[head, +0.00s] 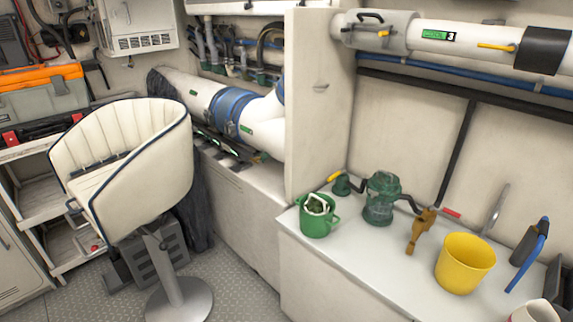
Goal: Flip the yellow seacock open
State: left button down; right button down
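No part labelled as a seacock can be read, and several yellow handles show. A yellow lever (497,47) lies nearly along the white pipe on the upper right wall, just right of a green label. A smaller yellow handle (384,33) is on the grey collar to its left. A short yellow handle (334,177) sits by a small green fitting (342,186) at the back left of the white counter. I cannot tell which one is the seacock, or whether it is open or closed. Neither of my grippers is in view.
A cream seat (130,155) stands on the left floor.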

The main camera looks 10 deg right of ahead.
aim_at(334, 175)
jog(key=u, duration=0.35)
jog(key=i, duration=1.15)
jog(key=z, duration=0.5)
